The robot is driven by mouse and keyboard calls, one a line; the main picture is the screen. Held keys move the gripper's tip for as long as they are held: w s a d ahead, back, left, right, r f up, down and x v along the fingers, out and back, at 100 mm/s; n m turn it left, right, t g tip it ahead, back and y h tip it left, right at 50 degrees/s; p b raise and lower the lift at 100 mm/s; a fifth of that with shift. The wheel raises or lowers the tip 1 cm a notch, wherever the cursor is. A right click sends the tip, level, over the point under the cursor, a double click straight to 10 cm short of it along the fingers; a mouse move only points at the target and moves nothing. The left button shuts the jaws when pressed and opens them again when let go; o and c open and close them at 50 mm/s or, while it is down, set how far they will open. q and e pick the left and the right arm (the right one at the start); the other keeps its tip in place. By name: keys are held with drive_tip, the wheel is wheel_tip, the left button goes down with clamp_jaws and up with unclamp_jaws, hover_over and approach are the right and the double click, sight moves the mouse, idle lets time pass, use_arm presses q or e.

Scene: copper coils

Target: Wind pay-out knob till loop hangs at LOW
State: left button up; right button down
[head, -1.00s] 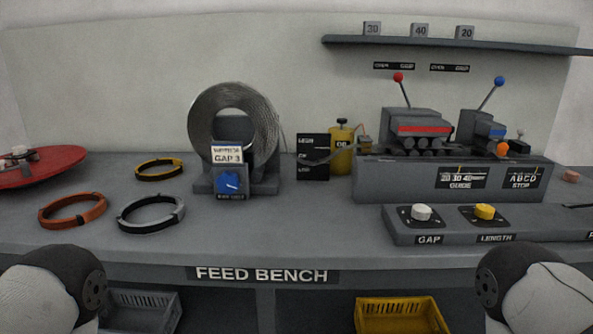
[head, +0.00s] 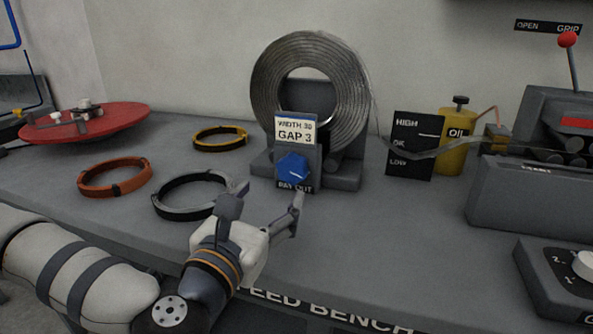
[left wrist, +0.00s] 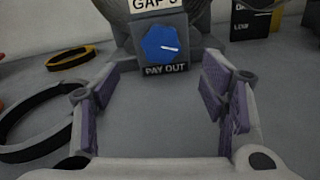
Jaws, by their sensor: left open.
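The blue pay-out knob (head: 293,168) sits on the front of the coil stand, above the PAY OUT label. It also shows in the left wrist view (left wrist: 160,45), with a pale pointer line towards the right. The metal coil (head: 262,90) stands upright behind it. Its strip loop (head: 425,154) sags across the black HIGH/OK/LOW board (head: 406,172), seemingly between OK and LOW. My left gripper (head: 268,196) is open and empty, in front of and below the knob, apart from it. In the left wrist view its fingers (left wrist: 163,95) flank the space before the knob.
Orange (head: 114,191), grey (head: 160,206) and yellow (head: 220,148) rings lie left of the stand; the grey ring is close to my left gripper. A yellow oil can (head: 455,155) stands behind the board. A red disc (head: 120,118) is at the left.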

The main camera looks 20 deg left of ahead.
sight(290, 171)
use_arm(q)
drive_tip(key=w, duration=1)
drive_tip(key=shift+d, duration=0.25)
drive_tip(key=c, duration=1.1)
